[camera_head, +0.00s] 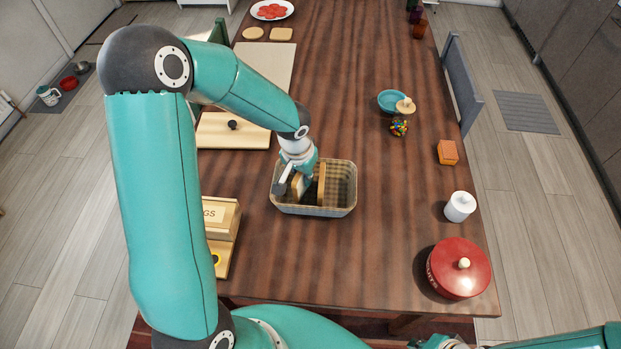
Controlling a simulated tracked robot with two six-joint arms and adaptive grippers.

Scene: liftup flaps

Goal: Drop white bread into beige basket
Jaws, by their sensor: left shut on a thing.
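The beige basket (344,207) stands on the middle of the wooden table. My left gripper (298,178) reaches down into its left part and is shut on a slice of white bread (298,188), held upright inside the basket walls. The gripper partly hides the slice. Another bread slice (321,184) with a brown crust stands upright to its right in the basket. I cannot tell whether the held slice touches the bottom. A part of my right gripper (441,342) shows at the bottom edge, and its fingers are not clear.
Left of the basket are a board with a black knob (232,137) and a wooden box (222,222). On the right are a blue bowl (391,98), an orange box (447,152), a white jar (460,207) and a red lidded pot (459,270).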

